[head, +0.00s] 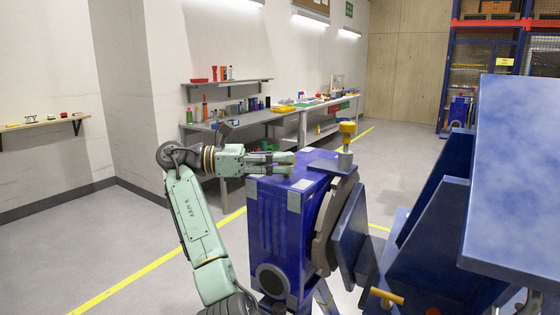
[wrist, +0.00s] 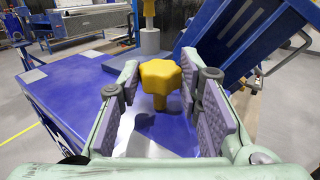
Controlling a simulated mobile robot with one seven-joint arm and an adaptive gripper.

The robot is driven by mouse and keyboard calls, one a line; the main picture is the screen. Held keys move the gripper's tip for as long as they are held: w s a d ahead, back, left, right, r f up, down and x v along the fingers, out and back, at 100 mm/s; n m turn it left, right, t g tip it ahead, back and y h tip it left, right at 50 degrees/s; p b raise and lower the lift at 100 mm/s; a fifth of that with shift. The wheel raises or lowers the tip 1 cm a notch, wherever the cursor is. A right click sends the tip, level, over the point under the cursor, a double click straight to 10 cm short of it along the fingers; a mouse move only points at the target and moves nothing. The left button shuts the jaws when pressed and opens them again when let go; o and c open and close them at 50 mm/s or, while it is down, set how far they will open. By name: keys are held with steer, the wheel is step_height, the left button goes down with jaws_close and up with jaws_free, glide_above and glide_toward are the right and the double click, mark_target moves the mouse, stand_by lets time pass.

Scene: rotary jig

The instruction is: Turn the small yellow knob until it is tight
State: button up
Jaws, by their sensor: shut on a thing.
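A small yellow lobed knob (wrist: 160,74) stands on a short yellow stem on the blue top of the jig body in the wrist view. My gripper (wrist: 164,84) has one finger on each side of the knob and is shut on it; the exact contact of the pads is hard to see. In the head view my gripper (head: 283,158) reaches level from the left over the jig's top, and its fingers hide most of the small knob. How tight the knob is cannot be seen.
The blue jig body (head: 270,225) stands below my gripper. A larger yellow knob (head: 347,127) on a grey post rises just beyond it. A tilted blue plate (head: 515,180) fills the right side. A workbench (head: 255,117) runs along the wall; the left floor is clear.

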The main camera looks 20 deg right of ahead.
steer(key=shift+d+r+m+g+y, duration=0.1)
steer(key=shift+d+m+g+y, duration=0.1)
steer(key=shift+m+g+y, duration=0.85)
steer(key=shift+w+g+h, duration=0.1)
steer(key=shift+g+h, duration=0.15)
steer(key=shift+g, duration=0.4)
steer(key=o, duration=1.1)
steer(key=shift+o, duration=0.2)
steer(key=shift+a, duration=0.1)
